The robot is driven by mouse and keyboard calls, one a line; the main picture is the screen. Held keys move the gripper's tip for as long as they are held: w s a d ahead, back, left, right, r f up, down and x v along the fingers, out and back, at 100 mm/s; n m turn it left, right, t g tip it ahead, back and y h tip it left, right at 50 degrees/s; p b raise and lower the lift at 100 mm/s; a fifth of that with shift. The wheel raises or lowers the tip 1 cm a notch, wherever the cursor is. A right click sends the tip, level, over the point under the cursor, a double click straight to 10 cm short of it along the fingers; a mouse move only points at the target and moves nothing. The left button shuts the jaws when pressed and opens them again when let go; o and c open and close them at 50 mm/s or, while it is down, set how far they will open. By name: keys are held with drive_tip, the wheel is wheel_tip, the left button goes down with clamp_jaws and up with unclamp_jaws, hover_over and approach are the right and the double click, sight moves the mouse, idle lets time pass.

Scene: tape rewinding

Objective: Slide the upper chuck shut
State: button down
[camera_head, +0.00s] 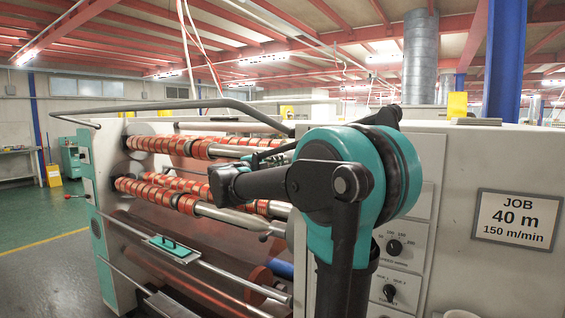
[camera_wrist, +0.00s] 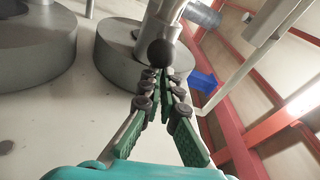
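In the wrist view a metal chuck shaft (camera_wrist: 165,15) stands out from a round grey flange (camera_wrist: 118,62), and a black ball knob (camera_wrist: 160,52) is by the shaft. I cannot tell whether this is the upper chuck. My gripper (camera_wrist: 160,76) has green fingers with dark joints that narrow toward the knob; their tips are just below it in the picture. Whether they touch or hold it is unclear. In the head view my arm covers the right ends of the upper roll shaft (camera_head: 185,146) and hides my gripper and most of the chuck area.
A second grey flange (camera_wrist: 35,45) is at left in the wrist view. In the head view a lower shaft with orange rolls (camera_head: 150,190) runs below the upper one. A bent grey bar (camera_head: 190,104) crosses above. A control panel (camera_head: 393,250) stands right of my arm.

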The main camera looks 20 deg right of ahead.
drive_tip(key=r+v, duration=0.1)
drive_tip(key=v, duration=1)
drive_tip(key=w+a+n+t+y, duration=0.3)
drive_tip(key=w+n+t+y, duration=0.1)
drive_tip(key=n+t, duration=0.35)
drive_tip(key=a+f+n+t+y, duration=0.2)
drive_tip(key=a+f+n+y, duration=0.85)
drive_tip(key=n+y, duration=0.35)
drive_tip(key=s+d+f+n+g+y, duration=0.1)
drive_tip(key=s+f+n+g, duration=0.4)
drive_tip(key=f, duration=0.7)
drive_tip(key=s+d+f+n+g+y, duration=0.1)
drive_tip(key=s+f+g, duration=0.3)
drive_tip(key=s+f, duration=0.6)
drive_tip(key=s+d+f+g+h, duration=0.2)
drive_tip(key=s+d+f, duration=0.2)
drive_tip(key=s+f, duration=0.2)
drive_tip(key=s+d+f+g+h, duration=0.1)
drive_tip(key=s+d+f+g, duration=0.2)
drive_tip(key=s+f, duration=0.4)
drive_tip(key=shift+d+f+g+h, duration=0.35)
drive_tip(key=shift+d+f+h, duration=0.1)
drive_tip(key=shift+f, duration=0.4)
drive_tip(key=shift+n, duration=0.25)
